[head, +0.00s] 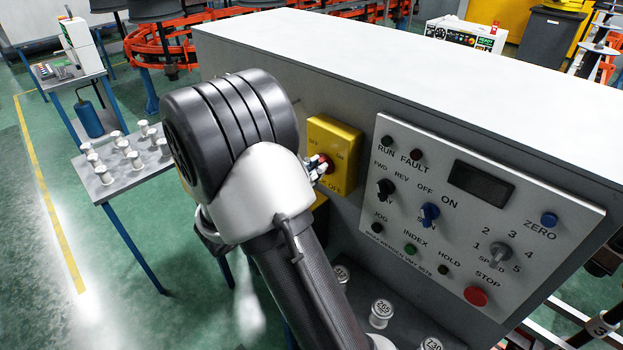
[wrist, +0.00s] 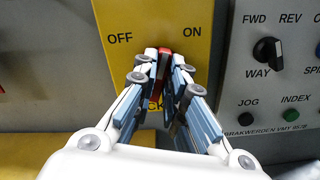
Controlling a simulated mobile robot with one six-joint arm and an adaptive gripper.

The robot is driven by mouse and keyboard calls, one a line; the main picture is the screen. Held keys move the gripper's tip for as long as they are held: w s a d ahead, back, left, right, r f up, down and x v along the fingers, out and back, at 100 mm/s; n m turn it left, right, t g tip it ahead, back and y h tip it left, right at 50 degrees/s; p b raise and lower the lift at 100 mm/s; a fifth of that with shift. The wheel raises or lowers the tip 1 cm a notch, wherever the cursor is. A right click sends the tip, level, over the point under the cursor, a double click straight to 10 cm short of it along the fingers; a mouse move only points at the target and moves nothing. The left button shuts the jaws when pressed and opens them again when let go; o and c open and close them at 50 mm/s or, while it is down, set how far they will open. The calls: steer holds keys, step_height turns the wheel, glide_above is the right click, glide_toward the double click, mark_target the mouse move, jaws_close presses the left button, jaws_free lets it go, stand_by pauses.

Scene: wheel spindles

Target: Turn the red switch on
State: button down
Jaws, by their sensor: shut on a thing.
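The red switch (wrist: 165,54) is on a yellow box (head: 343,138) fixed to the front of the grey machine. In the wrist view the box's plate (wrist: 122,62) reads OFF at left and ON at right, and the red handle stands roughly upright between these words. My gripper (wrist: 164,64) is shut on the red handle, with one finger on each side of it. The fingers hide most of the switch and its base. In the head view my gripper (head: 318,167) reaches the yellow box, and my arm covers part of the view there.
Right of the box is a control panel (head: 385,215) with a black knob (wrist: 268,50), a blue knob (head: 429,213) and a red STOP button (head: 475,296). White spools (head: 381,313) stand below it. A table (head: 118,187) with several spools is at left.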

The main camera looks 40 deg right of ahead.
steer(key=m+b, duration=0.5)
steer(key=shift+s+f, duration=0.15)
steer(key=shift+f, duration=0.05)
steer(key=shift+r+m, duration=0.1)
steer(key=shift+m, duration=0.2)
steer(key=c, duration=1.6)
jaws_free()
steer(key=shift+c, duration=0.2)
steer(key=a, duration=1.2)
steer(key=shift+s, duration=0.45)
